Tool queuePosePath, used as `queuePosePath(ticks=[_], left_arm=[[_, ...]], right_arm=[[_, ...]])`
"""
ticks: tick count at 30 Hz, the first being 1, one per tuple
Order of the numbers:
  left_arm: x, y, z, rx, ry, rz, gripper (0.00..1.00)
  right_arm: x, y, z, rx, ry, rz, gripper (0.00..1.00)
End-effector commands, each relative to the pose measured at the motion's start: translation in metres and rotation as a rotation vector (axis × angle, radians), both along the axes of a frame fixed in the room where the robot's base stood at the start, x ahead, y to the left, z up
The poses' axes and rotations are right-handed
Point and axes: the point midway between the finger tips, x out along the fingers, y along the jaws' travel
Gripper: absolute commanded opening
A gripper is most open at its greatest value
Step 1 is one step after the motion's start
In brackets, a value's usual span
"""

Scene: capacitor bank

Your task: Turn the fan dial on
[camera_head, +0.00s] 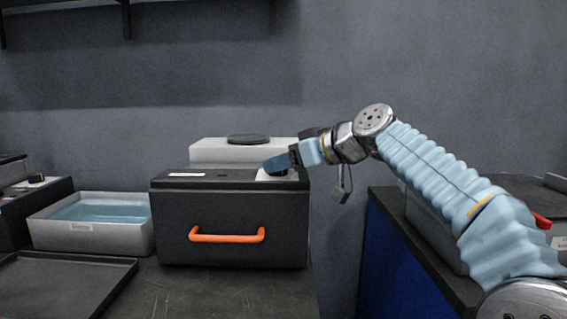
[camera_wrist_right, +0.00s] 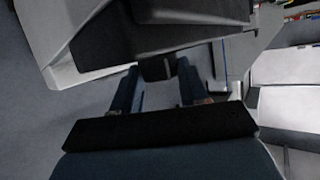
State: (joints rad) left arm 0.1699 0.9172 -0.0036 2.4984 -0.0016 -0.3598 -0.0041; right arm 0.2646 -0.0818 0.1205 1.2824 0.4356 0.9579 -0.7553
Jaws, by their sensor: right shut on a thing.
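A black box (camera_head: 230,220) with an orange handle stands on the dark counter. A small white plate (camera_head: 263,177) sits on its top at the right end. My right gripper (camera_head: 274,166) reaches in from the right, its blue fingers down over this plate. In the right wrist view, the two fingers of my right gripper (camera_wrist_right: 158,75) stand on either side of a small dark dial (camera_wrist_right: 157,68) and are shut on it. In the head view the fingers mostly hide the dial, and its setting cannot be read. My left gripper is not in view.
A grey-white case (camera_head: 215,151) with a round dark disc stands behind the black box. A white tub (camera_head: 95,236) of blue liquid is at its left, with a dark tray (camera_head: 65,285) in front. A blue cabinet (camera_head: 395,270) stands at the right, across a gap.

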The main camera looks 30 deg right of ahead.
Motion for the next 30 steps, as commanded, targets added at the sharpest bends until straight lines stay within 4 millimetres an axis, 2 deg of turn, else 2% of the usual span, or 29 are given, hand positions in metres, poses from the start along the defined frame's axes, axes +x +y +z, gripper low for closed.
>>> queuePosePath(ticks=[8,18,30], left_arm=[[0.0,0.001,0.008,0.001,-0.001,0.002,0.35],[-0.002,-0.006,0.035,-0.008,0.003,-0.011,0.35],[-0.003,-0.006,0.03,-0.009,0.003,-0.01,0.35]], right_arm=[[-0.002,0.004,0.003,-0.002,0.0,-0.164,0.13],[-0.002,0.007,0.003,-0.008,-0.001,-0.482,0.13],[0.0,0.012,-0.001,-0.004,0.001,-0.819,0.13]])
